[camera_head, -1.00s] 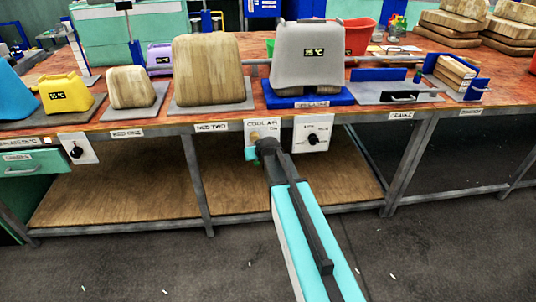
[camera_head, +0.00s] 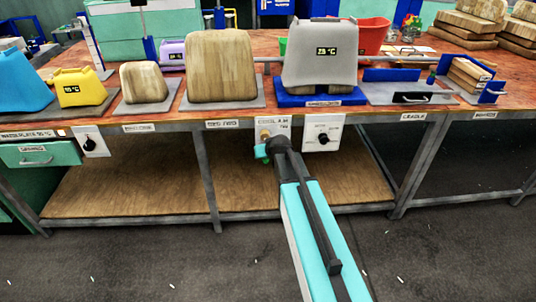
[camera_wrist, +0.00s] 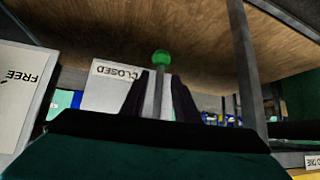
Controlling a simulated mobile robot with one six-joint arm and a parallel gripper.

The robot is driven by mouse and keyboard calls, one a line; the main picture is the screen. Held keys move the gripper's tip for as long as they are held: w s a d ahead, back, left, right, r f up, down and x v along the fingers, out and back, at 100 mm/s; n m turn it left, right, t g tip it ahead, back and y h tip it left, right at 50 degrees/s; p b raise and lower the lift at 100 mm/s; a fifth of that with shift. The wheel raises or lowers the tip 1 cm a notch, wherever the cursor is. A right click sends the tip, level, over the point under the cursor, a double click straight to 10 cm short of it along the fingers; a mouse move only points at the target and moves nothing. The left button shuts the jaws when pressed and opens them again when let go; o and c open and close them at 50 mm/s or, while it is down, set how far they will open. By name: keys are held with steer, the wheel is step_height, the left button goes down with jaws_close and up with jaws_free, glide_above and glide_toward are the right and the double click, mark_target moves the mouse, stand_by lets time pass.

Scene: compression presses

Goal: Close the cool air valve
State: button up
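The cool air valve panel (camera_head: 285,125) is a white plate under the table's front edge, labelled COOL AIR, with a brass-coloured fitting (camera_head: 265,134). A teal-green end (camera_head: 261,152) shows just left of my gripper (camera_head: 277,146), which is in front of the panel and covers part of it. In the wrist view, a green ball knob (camera_wrist: 161,57) on a thin stem stands beyond my fingertips (camera_wrist: 160,82), and the stem lies between the two dark fingers. Whether the fingers touch the stem is unclear. A plate marked CLOSED (camera_wrist: 108,88) appears upside down behind, left of the knob.
A white panel with a black dial (camera_head: 322,132) is close on the right of the valve. A table leg (camera_head: 207,180) stands to its left. The wooden lower shelf (camera_head: 150,185) is empty. Presses, including a grey one (camera_head: 300,62), stand on the tabletop above.

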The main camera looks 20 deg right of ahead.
steer(key=v, duration=1.3)
steer(key=shift+s, duration=0.3)
steer(key=s+a+f+g+p, duration=0.25)
steer(key=s+f, duration=0.35)
steer(key=f, duration=0.3)
steer(key=s+a+f+n+g+y+p, duration=0.1)
steer(key=s+a+f+g, duration=0.1)
steer(key=s+a+f, duration=0.45)
steer(key=s+a+f+g+p, duration=0.15)
steer(key=s+f, duration=0.35)
steer(key=f, duration=0.5)
steer(key=s+f+g+p, duration=0.1)
steer(key=s+f+g, duration=0.3)
steer(key=s, duration=0.9)
steer(key=s+f+g+p, duration=0.2)
steer(key=s+f+g, duration=0.2)
steer(key=s, duration=0.9)
steer(key=shift+s+f+h, duration=0.2)
steer(key=shift+f+h, duration=0.2)
steer(key=shift+f, duration=0.6)
